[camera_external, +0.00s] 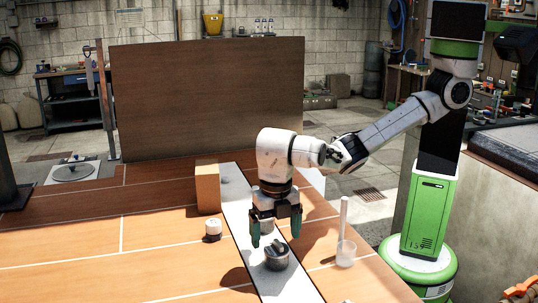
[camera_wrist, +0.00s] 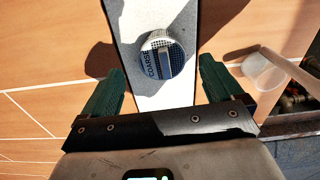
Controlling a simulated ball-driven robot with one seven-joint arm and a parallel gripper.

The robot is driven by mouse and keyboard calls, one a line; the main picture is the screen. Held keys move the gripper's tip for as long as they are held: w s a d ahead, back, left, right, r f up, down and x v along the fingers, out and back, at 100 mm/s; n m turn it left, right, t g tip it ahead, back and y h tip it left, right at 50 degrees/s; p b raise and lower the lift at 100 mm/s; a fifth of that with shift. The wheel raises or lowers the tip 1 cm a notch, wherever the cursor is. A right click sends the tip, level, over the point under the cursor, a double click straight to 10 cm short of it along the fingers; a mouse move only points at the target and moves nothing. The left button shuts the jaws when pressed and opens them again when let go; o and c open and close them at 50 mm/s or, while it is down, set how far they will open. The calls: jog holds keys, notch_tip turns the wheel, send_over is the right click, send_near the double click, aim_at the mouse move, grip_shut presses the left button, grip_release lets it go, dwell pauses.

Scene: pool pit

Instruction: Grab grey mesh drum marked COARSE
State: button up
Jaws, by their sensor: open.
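The grey mesh drum marked COARSE (camera_wrist: 162,55) stands on the white strip in the wrist view, its blue label and a dark bar across its top facing me. In the external view the drum (camera_external: 277,257) is on the strip below my gripper (camera_external: 275,232). My gripper also shows in the wrist view (camera_wrist: 160,88), with its two green fingers spread apart and nothing between them. The drum lies ahead of the fingertips, roughly centred between them.
A white jar (camera_external: 213,230) stands left of the strip, with a brown block (camera_external: 207,187) behind it. A clear cup with a pale stick (camera_external: 345,250) stands to the right, near the table edge. A large brown panel (camera_external: 207,97) rises at the back. The left tabletop is clear.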

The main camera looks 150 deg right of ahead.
aim_at(277, 243)
jog(key=shift+a+f, duration=0.15)
jog(key=shift+f, duration=2.6)
jog(key=c, duration=1.1)
jog(key=shift+r, duration=0.1)
jog(key=shift+c, duration=0.2)
